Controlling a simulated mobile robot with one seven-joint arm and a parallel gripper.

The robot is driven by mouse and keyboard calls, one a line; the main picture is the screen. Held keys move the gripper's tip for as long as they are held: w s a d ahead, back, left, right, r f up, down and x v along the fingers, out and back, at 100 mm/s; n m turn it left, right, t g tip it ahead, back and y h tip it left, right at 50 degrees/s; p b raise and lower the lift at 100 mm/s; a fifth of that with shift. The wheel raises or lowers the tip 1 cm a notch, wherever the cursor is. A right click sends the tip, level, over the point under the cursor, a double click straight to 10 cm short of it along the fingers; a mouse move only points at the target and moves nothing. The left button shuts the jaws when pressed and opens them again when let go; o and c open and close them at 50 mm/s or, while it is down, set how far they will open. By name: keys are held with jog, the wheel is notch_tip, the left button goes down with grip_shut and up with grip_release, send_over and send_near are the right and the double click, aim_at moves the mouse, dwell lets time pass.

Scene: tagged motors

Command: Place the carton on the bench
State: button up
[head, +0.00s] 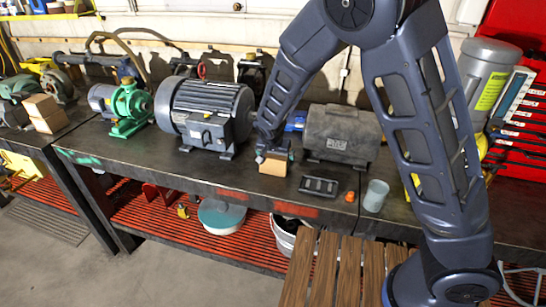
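A small brown carton (273,166) is at the front middle of the dark bench (210,172), directly under the end of my arm. My gripper (273,156) points down at the carton, and its fingertips are at or beside the carton's upper part. I cannot tell whether the fingers press on it, or whether the carton rests on the bench or hangs just above it.
A big grey motor (207,112) and a green pump (128,105) stand left of my gripper, a dark grey motor (340,135) right of it. A black tray (319,186), an orange piece (350,197) and a pale cup (375,196) lie near the front edge. A slatted wooden surface (330,265) is in front.

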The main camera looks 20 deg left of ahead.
jog(key=shift+r, duration=0.1)
jog(key=v, duration=1.2)
jog(key=shift+r, duration=0.1)
jog(key=w+d+r+g, duration=0.1)
jog(key=w+d+r, duration=0.15)
jog(key=d, duration=0.75)
jog(key=w+d+r+y, duration=0.15)
jog(key=d+r, duration=0.25)
jog(key=d, duration=0.6)
jog(key=w+d+r+g, duration=0.1)
jog(key=w+d+r, duration=0.25)
jog(key=d, duration=0.65)
jog(key=s+d+r+t, duration=0.1)
jog(key=s+d+r, duration=0.2)
jog(key=s+d, duration=0.4)
jog(key=s+d+r+t+h, duration=0.1)
jog(key=s+d+r, duration=0.2)
jog(key=s+d, duration=0.5)
jog(key=shift+d, duration=2.65)
jog(key=shift+h, duration=0.25)
